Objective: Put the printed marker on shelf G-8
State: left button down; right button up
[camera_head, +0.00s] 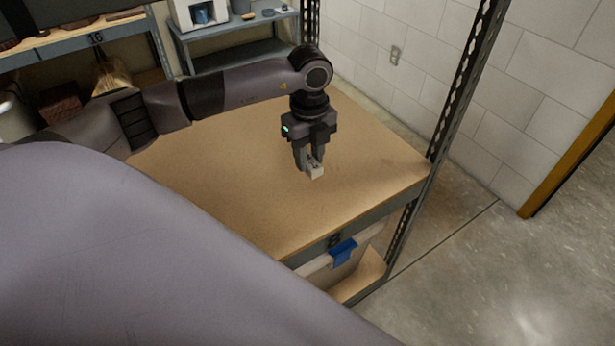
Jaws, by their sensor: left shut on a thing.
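A small pale block, which looks like the printed marker (315,173), is between the fingertips of my left gripper (309,163). The gripper points down and is shut on it. It is over the tan wooden shelf board (230,190); I cannot tell whether the marker touches the board or hangs just above it. A label on the shelf's front edge (334,241) seems to bear an 8, but it is too small to read fully. My right gripper is not in view.
The board is otherwise bare where it shows. A perforated metal post (450,120) stands at its right corner. A bin with a blue clip (343,251) sits below. Other shelves (238,31) with objects stand behind. Open concrete floor (500,270) lies at right.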

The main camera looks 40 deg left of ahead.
aim_at(309, 192)
pick_arm(q)
jog(key=shift+f, duration=3.8)
jog(key=shift+f, duration=0.1)
jog(key=c, duration=0.8)
grip_release()
notch_tip(309, 192, up, 12)
jog(key=shift+r, duration=0.15)
